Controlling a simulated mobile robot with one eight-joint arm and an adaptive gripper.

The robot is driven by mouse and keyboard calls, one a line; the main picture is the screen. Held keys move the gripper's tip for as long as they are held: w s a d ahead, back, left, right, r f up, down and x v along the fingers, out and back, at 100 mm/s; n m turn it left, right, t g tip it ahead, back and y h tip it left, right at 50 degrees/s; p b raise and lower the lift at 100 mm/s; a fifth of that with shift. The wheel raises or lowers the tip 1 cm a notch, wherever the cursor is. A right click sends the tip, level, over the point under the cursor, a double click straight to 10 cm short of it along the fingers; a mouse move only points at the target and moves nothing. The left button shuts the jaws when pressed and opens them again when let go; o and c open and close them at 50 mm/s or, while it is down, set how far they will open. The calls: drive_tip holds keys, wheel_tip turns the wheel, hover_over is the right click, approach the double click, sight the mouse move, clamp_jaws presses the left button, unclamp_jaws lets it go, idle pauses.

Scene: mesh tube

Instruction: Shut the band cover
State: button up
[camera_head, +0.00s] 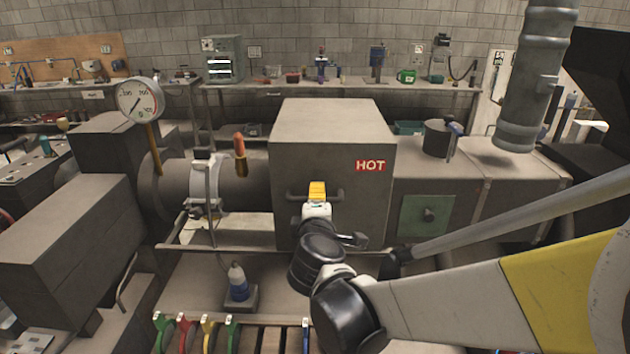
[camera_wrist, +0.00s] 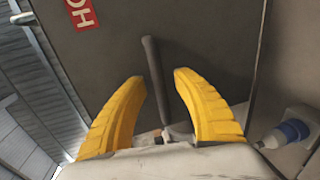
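The cover looks to be the large grey box (camera_head: 295,160) with a red HOT label (camera_head: 370,166) on its front. A dark bar handle (camera_head: 334,195) runs across the front, left of and below the label. My gripper (camera_head: 317,190) is in front of the handle. In the wrist view my yellow fingers (camera_wrist: 160,85) are spread, with the handle (camera_wrist: 152,62) showing between them and a gap on either side. The cover's front face (camera_wrist: 110,65) fills much of that view. Whether the handle lies within the fingers' depth is unclear. How the cover is hinged or slides is hidden.
Left of the box are a barrel with a pale clamp (camera_head: 204,182), an orange-tipped handle (camera_head: 240,155) and a gauge (camera_head: 140,101). A blue-and-white bottle (camera_head: 238,283) stands below left. Coloured levers (camera_head: 184,335) line the front. A grey cylinder (camera_head: 530,85) hangs at right.

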drive_tip(key=shift+w, duration=0.1)
clamp_jaws()
drive_tip(key=w+a, duration=0.1)
drive_tip(key=a, duration=2.8)
drive_tip(key=shift+a, duration=0.3)
unclamp_jaws()
drive_tip(key=shift+a, duration=0.15)
drive_tip(key=shift+s+a, duration=0.1)
